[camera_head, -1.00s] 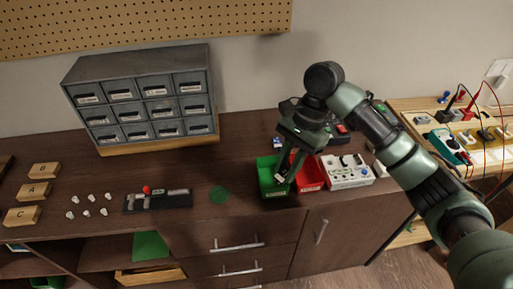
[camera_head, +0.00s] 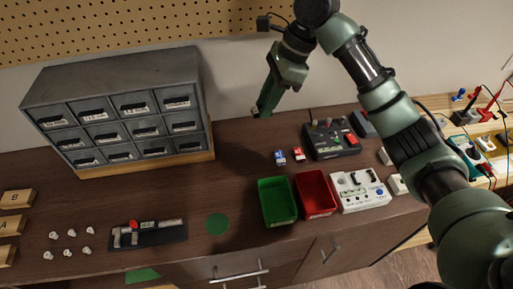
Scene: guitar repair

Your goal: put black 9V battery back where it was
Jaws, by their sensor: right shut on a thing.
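My right gripper (camera_head: 262,110) is raised above the back of the worktop, to the right of the drawer cabinet. It is shut on a small dark thing, most likely the black 9V battery, mostly hidden between the fingers. A blue small block (camera_head: 280,157) and a red small block (camera_head: 298,154), which look like other 9V batteries, stand side by side on the worktop below and right of the gripper. The green bin (camera_head: 278,222) and the red bin (camera_head: 332,208) look empty. My left gripper is not in view.
A grey drawer cabinet (camera_head: 110,75) stands at the left back. A black device (camera_head: 332,140) and a white control box (camera_head: 360,190) stand at the right. A green disc (camera_head: 217,224) lies in front. The worktop between cabinet and small blocks is clear.

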